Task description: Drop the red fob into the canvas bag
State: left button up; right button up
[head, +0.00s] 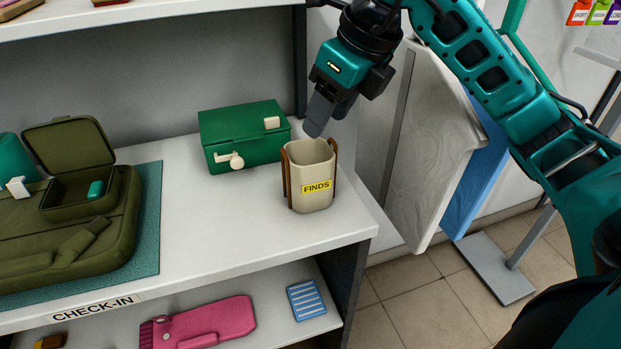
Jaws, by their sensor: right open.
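A beige bag (309,179) with brown side straps and a yellow "FINDS" label stands upright and open near the right end of the white counter. It looks like the canvas bag. My right gripper (319,115) points down just above the bag's back rim, open, with no object visible between its fingers. I cannot make out a red fob anywhere in view; the bottom of the bag is hidden by its front wall.
A green box (244,137) stands behind and left of the bag. An open olive case (75,215) lies on a teal mat (150,205) at left. A pink item (205,322) and a blue striped item (306,300) lie on the lower shelf. White and blue panels stand right of the counter.

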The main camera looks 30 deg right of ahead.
jog(key=p+v, duration=0.3)
jog(key=v, duration=1)
jog(key=shift+a, duration=0.1)
